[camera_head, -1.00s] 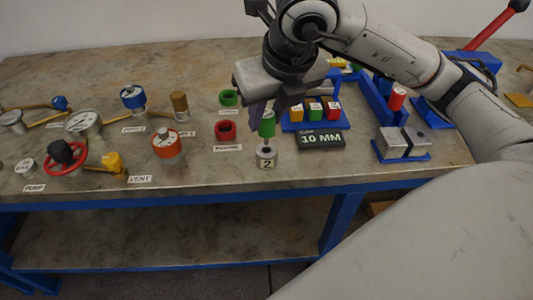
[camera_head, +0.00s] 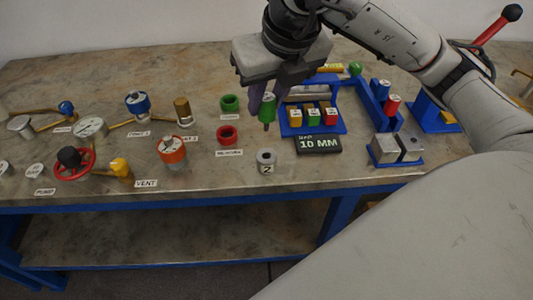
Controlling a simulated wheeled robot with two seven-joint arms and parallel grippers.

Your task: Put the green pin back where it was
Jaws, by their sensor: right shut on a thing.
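The green pin (camera_head: 267,108) is upright between the fingers of my right gripper (camera_head: 264,98), which is shut on it. Its thin dark tip hangs free above the table, behind the grey socket marked 2 (camera_head: 266,161). The socket's round hole shows empty. A green ring (camera_head: 230,103) and a red ring (camera_head: 227,134) stand on the table left of the pin, each with a label in front. My left gripper is not in view.
Right of the pin are a blue tray (camera_head: 340,127) with yellow, green and red blocks, and a black 10 MM display (camera_head: 319,144). A blue stand with a red pin (camera_head: 392,104) and a grey split block (camera_head: 397,148) lie further right. Gauges and valves fill the left.

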